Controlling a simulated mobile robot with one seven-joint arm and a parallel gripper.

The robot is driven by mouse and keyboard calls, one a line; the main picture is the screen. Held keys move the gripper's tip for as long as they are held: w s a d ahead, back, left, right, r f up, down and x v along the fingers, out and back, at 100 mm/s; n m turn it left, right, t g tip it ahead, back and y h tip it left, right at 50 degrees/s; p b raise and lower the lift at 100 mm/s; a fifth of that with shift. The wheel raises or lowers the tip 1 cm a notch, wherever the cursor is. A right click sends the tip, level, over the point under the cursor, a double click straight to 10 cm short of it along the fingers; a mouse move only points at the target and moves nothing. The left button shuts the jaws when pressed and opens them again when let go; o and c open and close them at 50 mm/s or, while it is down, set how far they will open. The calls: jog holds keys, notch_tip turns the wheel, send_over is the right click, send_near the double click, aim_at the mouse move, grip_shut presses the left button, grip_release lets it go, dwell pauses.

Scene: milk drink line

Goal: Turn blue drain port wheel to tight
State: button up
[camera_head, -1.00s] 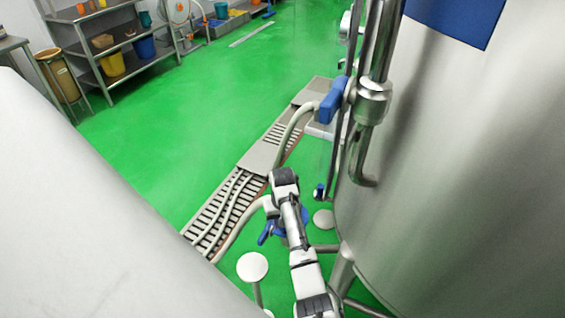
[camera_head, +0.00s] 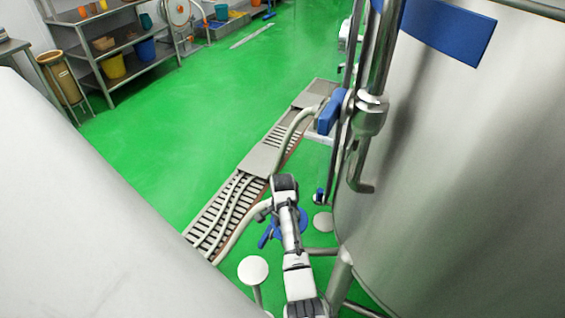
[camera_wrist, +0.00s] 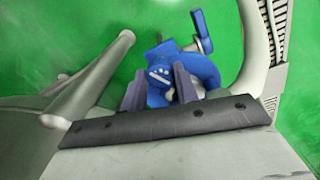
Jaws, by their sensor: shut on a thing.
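The blue drain port wheel (camera_wrist: 204,70) is in the middle of the wrist view, low beside the steel tank. A small blue handle (camera_wrist: 201,31) sticks up behind it. My gripper (camera_wrist: 160,86) is shut on the wheel, with a grey finger on each side of its near part. In the head view my arm partly hides the wheel (camera_head: 265,236), which shows at both sides of the arm. My fingertips are hidden there. I cannot tell from the frames how tight the wheel is.
Hoses run over a floor drain grate (camera_head: 215,205). A round white disc (camera_head: 253,270) is near my arm. Green floor (camera_head: 180,120) is open beyond.

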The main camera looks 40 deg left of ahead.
jog(key=m, duration=0.5)
jog(key=shift+r+m, duration=0.1)
jog(key=shift+m, duration=0.3)
jog(key=shift+w+m, duration=0.1)
jog(key=shift+m, duration=0.2)
jog(key=o, duration=1)
